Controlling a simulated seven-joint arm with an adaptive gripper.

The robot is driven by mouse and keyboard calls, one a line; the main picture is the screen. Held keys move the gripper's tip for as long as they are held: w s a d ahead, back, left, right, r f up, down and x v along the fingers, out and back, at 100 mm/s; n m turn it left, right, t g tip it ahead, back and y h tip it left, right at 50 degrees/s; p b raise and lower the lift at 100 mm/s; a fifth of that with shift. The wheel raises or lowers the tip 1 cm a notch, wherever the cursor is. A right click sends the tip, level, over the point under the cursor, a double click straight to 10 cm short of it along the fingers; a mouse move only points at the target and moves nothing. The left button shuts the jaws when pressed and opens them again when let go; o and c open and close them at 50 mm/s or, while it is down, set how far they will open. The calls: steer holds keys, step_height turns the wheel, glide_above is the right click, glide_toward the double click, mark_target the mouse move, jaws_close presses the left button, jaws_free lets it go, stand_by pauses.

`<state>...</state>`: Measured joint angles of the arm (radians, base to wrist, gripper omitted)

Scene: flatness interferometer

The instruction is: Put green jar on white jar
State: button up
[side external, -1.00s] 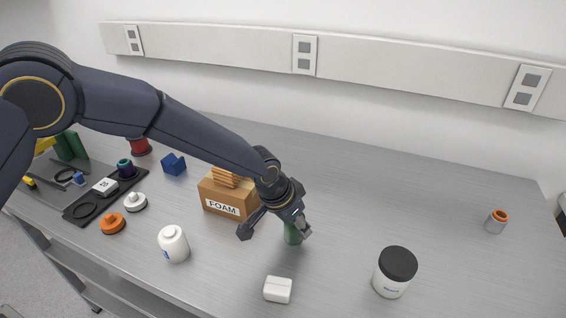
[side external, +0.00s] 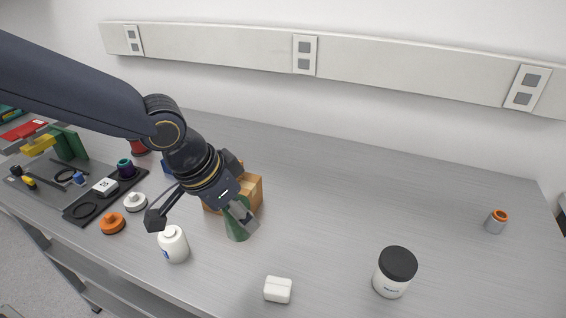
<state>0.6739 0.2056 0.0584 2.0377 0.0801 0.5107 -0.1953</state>
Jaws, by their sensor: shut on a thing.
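The green jar (side external: 236,231) is in my gripper (side external: 238,211), which is shut on it. The jar hangs tilted in front of the foam box, and the gripper hides its upper part; it appears to be off the table. A white jar with a black lid (side external: 391,283) stands upright at the right front, well apart from my gripper. A white bottle-like container with a narrow white top (side external: 173,246) stands to the left of the green jar, closer to it.
The cardboard foam box (side external: 249,194) is partly hidden behind my gripper. A small white block (side external: 278,290) lies at the front. An orange-topped grey cylinder (side external: 496,222) stands far right. Orange (side external: 113,224) and white (side external: 135,203) knobbed discs lie left. The right-hand table is mostly clear.

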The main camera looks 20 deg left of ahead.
steer(key=shift+s+a+r, duration=0.2)
steer(key=shift+s+a, duration=0.05)
steer(key=shift+s, duration=0.1)
steer(key=s+d+r+m+g+h, duration=0.1)
steer(key=d+r+m, duration=0.25)
steer(key=d, duration=0.55)
steer(key=d+r+m+g, duration=0.15)
steer(key=d+r, duration=0.35)
steer(key=d, duration=0.5)
steer(key=t, duration=0.1)
glide_toward(410, 258)
steer(key=shift+w+d+f+m+h, duration=0.15)
steer(key=shift+w+d+m+h, duration=0.1)
steer(key=shift+d+m+h, duration=0.1)
steer(key=shift+w+d+f, duration=0.15)
steer(key=shift+w+f, duration=0.05)
steer(key=shift+f, duration=0.15)
steer(key=shift+w+f, duration=0.1)
steer(key=shift+f, duration=1.5)
steer(key=shift+f, duration=0.15)
steer(key=o, duration=1.2)
steer(key=shift+c, duration=0.2)
